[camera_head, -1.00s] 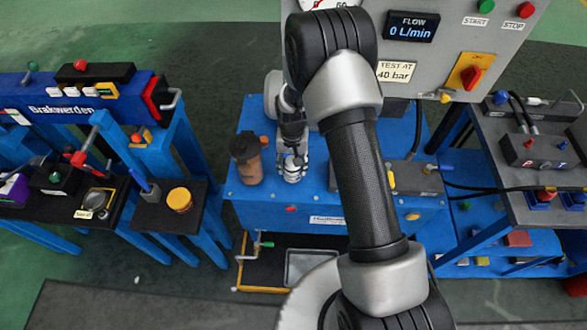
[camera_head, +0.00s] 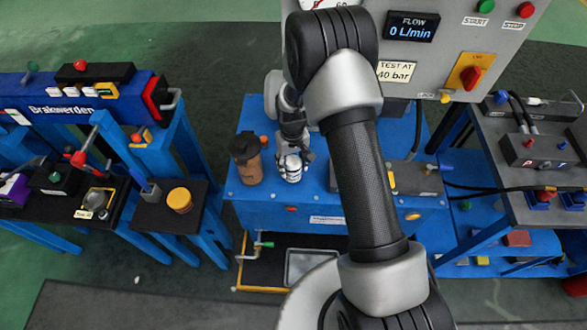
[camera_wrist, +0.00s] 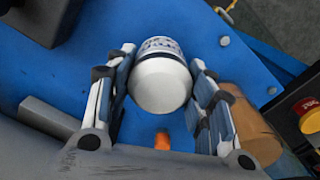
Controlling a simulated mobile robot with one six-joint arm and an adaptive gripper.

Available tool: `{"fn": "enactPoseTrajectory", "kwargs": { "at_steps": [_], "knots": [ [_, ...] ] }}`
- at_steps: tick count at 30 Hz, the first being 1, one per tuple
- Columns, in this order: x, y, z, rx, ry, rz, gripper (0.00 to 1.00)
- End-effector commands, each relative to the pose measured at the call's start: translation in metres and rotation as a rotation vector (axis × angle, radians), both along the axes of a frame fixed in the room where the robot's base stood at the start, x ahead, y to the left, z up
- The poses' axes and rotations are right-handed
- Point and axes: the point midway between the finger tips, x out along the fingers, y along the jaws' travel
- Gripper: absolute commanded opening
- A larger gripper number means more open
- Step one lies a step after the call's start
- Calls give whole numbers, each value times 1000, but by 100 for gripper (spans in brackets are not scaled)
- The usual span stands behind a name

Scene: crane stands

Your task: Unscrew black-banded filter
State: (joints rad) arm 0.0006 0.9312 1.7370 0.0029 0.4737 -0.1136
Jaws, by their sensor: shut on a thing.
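A white filter (camera_wrist: 160,84) with dark markings around its far end sits between the fingers of my gripper (camera_wrist: 159,62) in the wrist view. The fingers are closed against its sides. In the head view the white filter (camera_head: 290,169) shows dark bands at the front of the blue bench, with my gripper (camera_head: 292,152) at it from behind. My arm hides part of the bench. Whether the filter's threads are engaged cannot be seen.
A brown cylinder with a black top (camera_head: 247,163) stands close left of the filter; it shows beside the right finger in the wrist view (camera_wrist: 252,124). The blue bench (camera_head: 262,203) has a grey control panel (camera_head: 452,60) behind it. A side stand holds a yellow-lidded jar (camera_head: 180,200).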

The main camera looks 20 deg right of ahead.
Motion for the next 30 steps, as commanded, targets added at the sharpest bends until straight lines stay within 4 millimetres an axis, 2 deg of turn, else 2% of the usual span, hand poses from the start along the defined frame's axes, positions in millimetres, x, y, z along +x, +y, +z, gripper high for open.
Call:
{"fn": "enactPoseTrajectory", "kwargs": {
  "at_steps": [8, 30],
  "knots": [
    [0, 0, 5, -2, -1, 21, 0],
    [1, 0, 41, -1, -1, 17, 0]
  ]
}}
